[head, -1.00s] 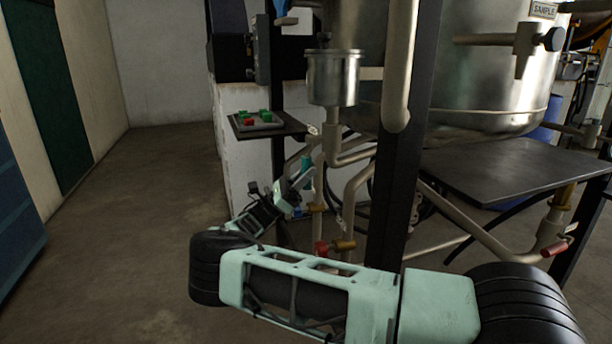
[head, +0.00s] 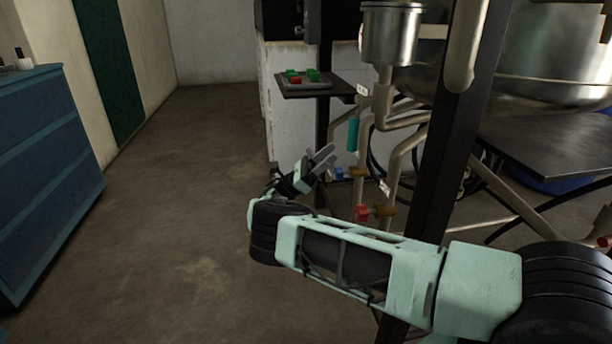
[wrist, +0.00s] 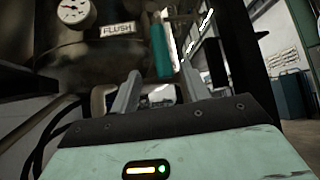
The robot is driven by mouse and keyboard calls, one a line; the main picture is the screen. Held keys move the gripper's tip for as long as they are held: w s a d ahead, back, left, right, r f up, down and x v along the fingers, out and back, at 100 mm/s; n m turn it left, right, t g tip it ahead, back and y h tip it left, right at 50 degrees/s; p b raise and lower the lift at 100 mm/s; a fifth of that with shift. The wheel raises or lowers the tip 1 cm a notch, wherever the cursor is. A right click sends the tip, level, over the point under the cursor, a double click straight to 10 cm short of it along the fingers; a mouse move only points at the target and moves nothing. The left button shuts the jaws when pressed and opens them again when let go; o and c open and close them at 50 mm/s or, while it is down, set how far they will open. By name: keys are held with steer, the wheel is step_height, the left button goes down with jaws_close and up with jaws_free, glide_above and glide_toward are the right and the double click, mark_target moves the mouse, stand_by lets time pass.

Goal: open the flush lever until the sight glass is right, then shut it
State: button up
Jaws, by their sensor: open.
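The teal lever (head: 352,134) stands upright against the pipework below the steel cup in the head view. It also shows in the wrist view (wrist: 161,51), just right of a FLUSH label (wrist: 117,29). My gripper (head: 323,158) is to the left of the lever and slightly lower, apart from it in the head view. In the wrist view my gripper (wrist: 158,88) has its two fingers spread with nothing held between them, and the lever appears beyond them. I cannot make out the sight glass in either view.
A blue valve handle (head: 340,173) and a red one (head: 361,212) sit on the pipes below. A black post (head: 440,180) stands right of them. A round gauge (wrist: 73,11) shows. Floor at left is open.

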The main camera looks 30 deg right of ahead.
steer(key=b+v, duration=0.6)
steer(key=v, duration=0.2)
steer(key=shift+f+b, duration=0.2)
steer(key=shift+b, duration=0.15)
steer(key=shift+w+a, duration=0.1)
steer(key=shift+a, duration=0.05)
